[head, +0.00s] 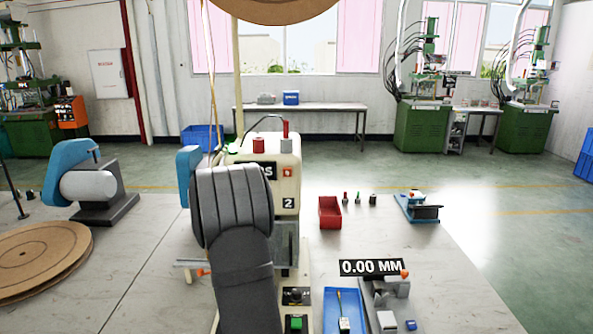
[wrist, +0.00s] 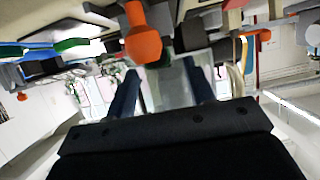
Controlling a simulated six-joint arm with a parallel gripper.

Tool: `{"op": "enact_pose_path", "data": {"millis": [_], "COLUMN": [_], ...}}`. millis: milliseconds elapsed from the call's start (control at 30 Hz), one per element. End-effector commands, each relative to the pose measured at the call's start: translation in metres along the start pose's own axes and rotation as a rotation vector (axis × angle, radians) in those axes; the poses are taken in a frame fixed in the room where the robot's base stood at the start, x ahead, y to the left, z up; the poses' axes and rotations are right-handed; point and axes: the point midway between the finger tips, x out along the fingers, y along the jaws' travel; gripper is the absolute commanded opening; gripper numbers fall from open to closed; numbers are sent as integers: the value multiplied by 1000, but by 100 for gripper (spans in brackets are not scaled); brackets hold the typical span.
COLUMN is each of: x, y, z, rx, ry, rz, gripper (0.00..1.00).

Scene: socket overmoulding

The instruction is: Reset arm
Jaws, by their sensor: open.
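My gripper (wrist: 162,88) shows in the wrist view, its two dark fingers standing apart above a black crossbar. It is open, and I see nothing held between the fingers. An orange knob (wrist: 142,38) is in front of the fingers; I cannot tell whether they touch it. In the head view my dark grey arm stands in front of the cream machine (head: 287,180), and the gripper is hidden there. The wrist view is tilted, and much of its upper part is hard to make out.
The bench (head: 435,270) carries a red bin (head: 330,212), a blue tray (head: 343,296), a grey gauge (head: 392,286) reading 0.00 MM and a blue device (head: 418,206). A large cardboard reel (head: 40,258) and a blue-and-grey motor unit (head: 90,188) are at left. The bench's right side is mostly clear.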

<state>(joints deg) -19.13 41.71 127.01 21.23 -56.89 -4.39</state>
Motion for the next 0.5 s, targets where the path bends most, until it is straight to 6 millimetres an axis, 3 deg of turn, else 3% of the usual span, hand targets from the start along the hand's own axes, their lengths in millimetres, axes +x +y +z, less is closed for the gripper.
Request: {"op": "enact_pose_path", "data": {"millis": [367,400,500], "x": [-75,-75,-51], "y": [-1,0,1], "z": [0,0,1], "rx": [-1,0,1], "ry": [2,1,0], "rz": [-3,0,3], "gripper": [49,49,49]}}
